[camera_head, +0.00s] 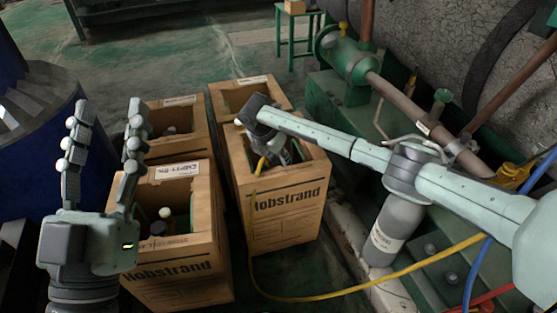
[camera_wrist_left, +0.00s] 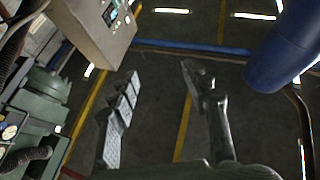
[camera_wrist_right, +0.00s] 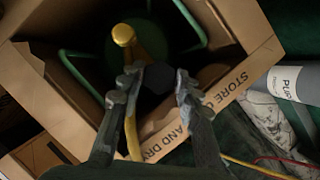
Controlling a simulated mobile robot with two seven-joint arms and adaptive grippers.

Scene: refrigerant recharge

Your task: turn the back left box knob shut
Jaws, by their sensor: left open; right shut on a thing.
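Several open cardboard boxes stand on the floor. The back left box (camera_head: 192,148) holds a barely visible dark item (camera_head: 170,131); its knob cannot be made out. My right gripper (camera_head: 275,152) reaches down into the front right box (camera_head: 285,206). In the right wrist view my right gripper (camera_wrist_right: 154,92) is shut on a dark round knob (camera_wrist_right: 157,76) above a green cylinder (camera_wrist_right: 165,38). A yellow hose with a brass fitting (camera_wrist_right: 124,36) is beside the knob. My left gripper (camera_head: 109,115) is open and empty, raised in front of the left boxes, fingers up.
The front left box (camera_head: 170,268) holds a cylinder with a dark knob (camera_head: 150,249). Another box (camera_head: 222,97) stands at the back right. A grey bottle (camera_head: 388,232) stands under my right arm. The yellow hose (camera_head: 330,295) crosses the floor; green machinery (camera_head: 335,90) is at right.

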